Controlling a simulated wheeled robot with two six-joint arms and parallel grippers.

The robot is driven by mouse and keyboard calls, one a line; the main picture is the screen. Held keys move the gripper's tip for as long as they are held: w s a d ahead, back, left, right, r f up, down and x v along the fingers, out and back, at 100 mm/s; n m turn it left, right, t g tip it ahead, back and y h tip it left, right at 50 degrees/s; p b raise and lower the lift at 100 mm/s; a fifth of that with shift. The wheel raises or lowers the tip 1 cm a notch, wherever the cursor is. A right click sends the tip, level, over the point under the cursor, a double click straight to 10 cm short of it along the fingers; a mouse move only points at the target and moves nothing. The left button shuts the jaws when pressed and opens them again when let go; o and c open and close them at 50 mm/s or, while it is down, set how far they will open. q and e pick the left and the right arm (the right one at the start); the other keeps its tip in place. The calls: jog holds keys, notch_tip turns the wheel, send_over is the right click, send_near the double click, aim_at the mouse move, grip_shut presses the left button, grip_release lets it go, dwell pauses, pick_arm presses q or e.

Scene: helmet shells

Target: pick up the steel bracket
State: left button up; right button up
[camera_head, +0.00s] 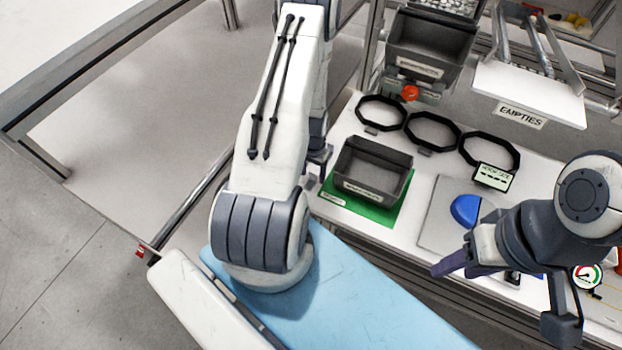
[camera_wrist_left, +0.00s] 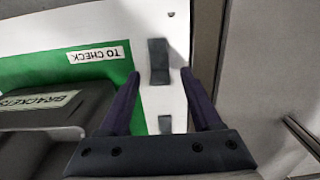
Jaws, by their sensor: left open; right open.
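In the left wrist view, a dark grey piece (camera_wrist_left: 158,60), which looks like the steel bracket, lies on the white worktop beside the green mat. A smaller grey piece (camera_wrist_left: 165,124) shows nearer the gripper; I cannot tell if it belongs to the same part. My left gripper (camera_wrist_left: 160,73) is open, its fingers to either side of the line to the dark piece, with nothing visibly held. In the head view my left arm hides most of that gripper and the bracket cannot be made out. My right gripper (camera_head: 438,270) is open and empty over the worktop at right.
A grey bin (camera_head: 350,188) labelled for brackets stands on the green mat (camera_head: 383,215), close to my left gripper. Several black octagonal rings (camera_head: 432,131) lie behind it. A blue piece (camera_head: 465,209) sits on a grey plate (camera_head: 437,226). An "EMPTIES" shelf (camera_head: 530,93) stands behind.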

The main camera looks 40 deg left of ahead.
pick_arm(q)
jog(key=shift+f, duration=0.25)
grip_shut()
jog(key=shift+r, duration=0.1)
